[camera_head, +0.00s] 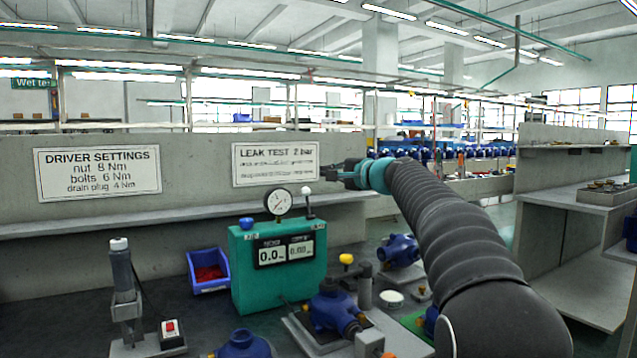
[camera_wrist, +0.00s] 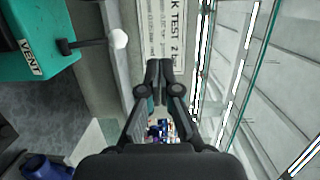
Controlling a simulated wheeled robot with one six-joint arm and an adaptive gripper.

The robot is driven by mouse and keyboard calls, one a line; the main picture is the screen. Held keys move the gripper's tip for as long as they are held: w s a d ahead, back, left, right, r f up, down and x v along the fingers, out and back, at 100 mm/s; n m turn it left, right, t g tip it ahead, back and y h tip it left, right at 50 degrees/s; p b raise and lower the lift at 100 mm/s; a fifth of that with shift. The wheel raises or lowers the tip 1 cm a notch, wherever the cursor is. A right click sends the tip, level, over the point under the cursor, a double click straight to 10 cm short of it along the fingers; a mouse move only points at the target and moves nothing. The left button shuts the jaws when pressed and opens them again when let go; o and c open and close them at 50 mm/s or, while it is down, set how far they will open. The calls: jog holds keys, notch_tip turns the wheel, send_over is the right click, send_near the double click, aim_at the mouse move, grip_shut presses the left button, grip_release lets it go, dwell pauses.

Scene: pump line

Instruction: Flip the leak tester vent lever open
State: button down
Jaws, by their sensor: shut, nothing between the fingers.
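The leak tester is a green box (camera_head: 255,272) with a round gauge (camera_head: 278,202) and two small displays on its front. In the head view its vent lever (camera_head: 308,203) is a thin dark rod with a pale ball, standing upright at the top right corner. The wrist view shows the lever's white ball (camera_wrist: 119,39) and rod, left of my fingers, beside a VENT label (camera_wrist: 28,52). My gripper (camera_head: 331,173) is shut and empty, up and to the right of the ball in the head view. In the wrist view, my fingertips (camera_wrist: 158,66) are apart from the lever.
A blue pump body (camera_head: 335,310) sits on a plate right of the tester. A blue bin (camera_head: 208,272) with red parts and a dark driver in a stand (camera_head: 122,285) are to the left. A concrete wall with signs (camera_head: 275,163) rises behind.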

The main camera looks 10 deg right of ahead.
jog(key=s+d+r, duration=0.3)
jog(key=s+r, duration=0.1)
jog(key=shift+s, duration=0.4)
jog(key=s+f+n+g+h, duration=0.2)
jog(key=s+f, duration=0.7)
jog(key=s, duration=0.2)
jog(key=s+a+f+n+g+h, duration=0.1)
jog(key=s+f+n+g+h, duration=0.1)
jog(key=s+f, duration=0.7)
jog(key=s+a+f+n+g+h, duration=0.1)
jog(key=s+f+n+g+h, duration=0.2)
jog(key=s+f, duration=0.7)
jog(key=shift+s+a+f+n, duration=0.15)
jog(key=shift+s+n, duration=0.2)
jog(key=shift+s, duration=0.65)
jog(key=shift+s+a+r+n, duration=0.1)
jog(key=shift+s+n, duration=0.25)
jog(key=shift+s, duration=0.65)
jog(key=s+d+f+n+g+h, duration=0.2)
jog(key=s+d+f+n, duration=0.1)
jog(key=s+f, duration=0.8)
jog(key=shift+d+h, duration=0.4)
jog(key=shift+s+f, duration=0.1)
